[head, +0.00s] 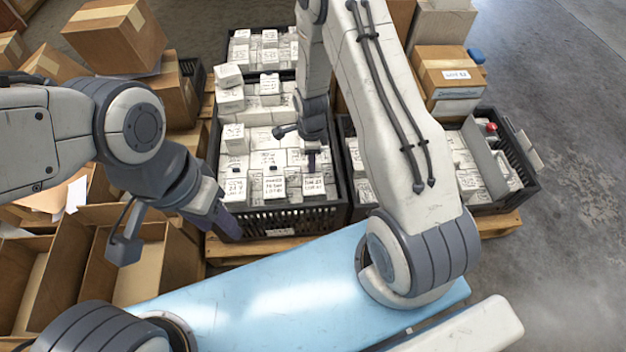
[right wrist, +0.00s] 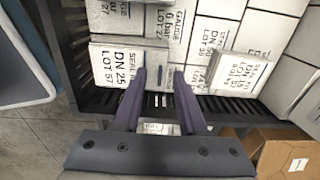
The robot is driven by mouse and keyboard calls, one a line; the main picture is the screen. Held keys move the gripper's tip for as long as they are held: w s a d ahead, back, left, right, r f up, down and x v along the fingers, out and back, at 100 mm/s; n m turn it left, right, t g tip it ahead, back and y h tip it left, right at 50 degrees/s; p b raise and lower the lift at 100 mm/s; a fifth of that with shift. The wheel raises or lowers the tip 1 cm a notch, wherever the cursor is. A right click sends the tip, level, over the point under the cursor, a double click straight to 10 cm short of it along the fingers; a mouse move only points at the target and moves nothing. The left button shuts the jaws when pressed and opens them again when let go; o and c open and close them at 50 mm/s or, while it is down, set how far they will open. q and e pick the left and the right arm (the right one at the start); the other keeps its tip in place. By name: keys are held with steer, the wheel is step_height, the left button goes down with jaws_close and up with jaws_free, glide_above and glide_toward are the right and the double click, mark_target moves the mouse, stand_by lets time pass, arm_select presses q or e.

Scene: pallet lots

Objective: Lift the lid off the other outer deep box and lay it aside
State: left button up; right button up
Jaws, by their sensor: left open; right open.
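A black slatted crate (head: 290,218) is packed with white labelled boxes. In its front row stand three labelled boxes, a left one (head: 236,188), a middle one (head: 274,187) and a right one (head: 313,186), with small dark marks or knobs on top. I cannot tell which tops are loose lids. My right gripper (head: 298,146) is open over the front right of this crate. In the right wrist view its spread fingers (right wrist: 160,82) are beside a box marked DN 25 (right wrist: 116,68), with nothing clearly held. My left gripper (head: 174,232) is open and empty, left of the crate.
A second black crate (head: 512,165) with white boxes and a grey panel stands at right. Cardboard boxes (head: 115,35) are stacked at left, and open divided cartons (head: 75,255) lie front left. Another carton (head: 448,68) stands back right. Clear floor (head: 580,200) lies at right.

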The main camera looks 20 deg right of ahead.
steer(key=shift+c, duration=0.3)
jaws_close()
steer(key=shift+r, duration=0.15)
